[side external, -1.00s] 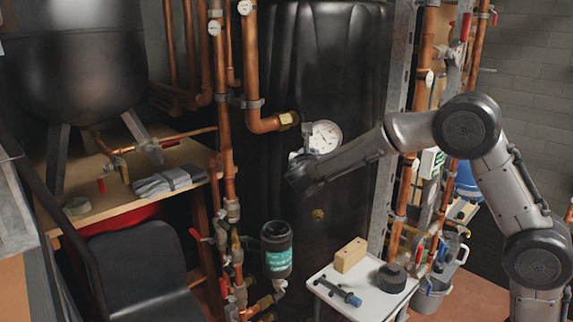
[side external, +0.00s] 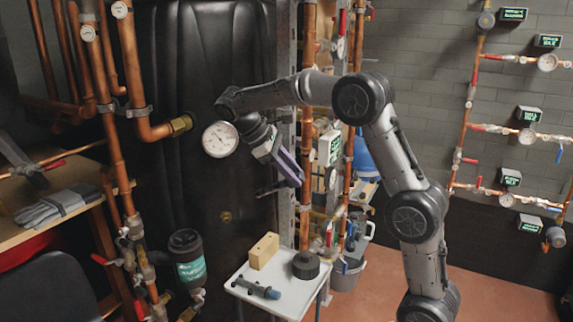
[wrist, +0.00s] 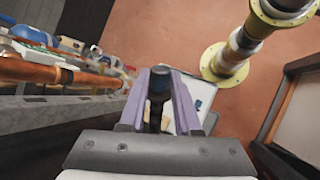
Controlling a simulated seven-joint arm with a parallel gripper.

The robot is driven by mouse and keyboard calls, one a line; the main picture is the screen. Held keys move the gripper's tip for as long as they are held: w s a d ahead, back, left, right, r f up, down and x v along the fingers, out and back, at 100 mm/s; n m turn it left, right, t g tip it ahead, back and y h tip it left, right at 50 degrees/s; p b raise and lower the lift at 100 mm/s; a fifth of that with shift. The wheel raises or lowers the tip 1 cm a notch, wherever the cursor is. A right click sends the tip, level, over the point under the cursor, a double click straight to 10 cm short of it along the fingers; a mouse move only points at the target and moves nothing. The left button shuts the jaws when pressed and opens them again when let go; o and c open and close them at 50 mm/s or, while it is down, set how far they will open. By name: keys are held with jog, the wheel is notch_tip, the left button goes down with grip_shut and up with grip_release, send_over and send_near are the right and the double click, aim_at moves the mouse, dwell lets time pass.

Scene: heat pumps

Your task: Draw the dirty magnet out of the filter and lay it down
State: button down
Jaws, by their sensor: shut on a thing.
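My gripper (side external: 290,168) has purple-grey fingers and is tilted down to the right, above and behind the white tray. In the wrist view its fingers (wrist: 160,100) are shut on a dark rod, which I take to be the magnet (wrist: 159,82). In the side view the dark rod (side external: 268,190) sticks out to the left of the fingers; part of it is hidden by them. The filter (side external: 190,262) is a black upright canister with a teal label, left of the tray. Its top looks open, and the held rod is well clear of it.
The white tray (side external: 238,284) carries a wooden block (side external: 264,251), a round black cap (side external: 306,265) and a blue-grey tool (side external: 258,290). Its front right corner is bare. A pressure gauge (side external: 220,139) and copper pipes (side external: 310,90) stand close to my arm.

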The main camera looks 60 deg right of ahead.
jog(key=shift+f+t, duration=0.45)
jog(key=shift+f, duration=4.7)
jog(key=shift+f+t, duration=0.5)
jog(key=shift+f, duration=4.7)
jog(key=shift+f+t, duration=0.45)
jog(key=shift+f, duration=4.7)
jog(key=c, duration=0.5)
grip_release()
jog(key=shift+y, duration=0.3)
jog(key=shift+c, duration=0.2)
notch_tip(320, 180, up, 11)
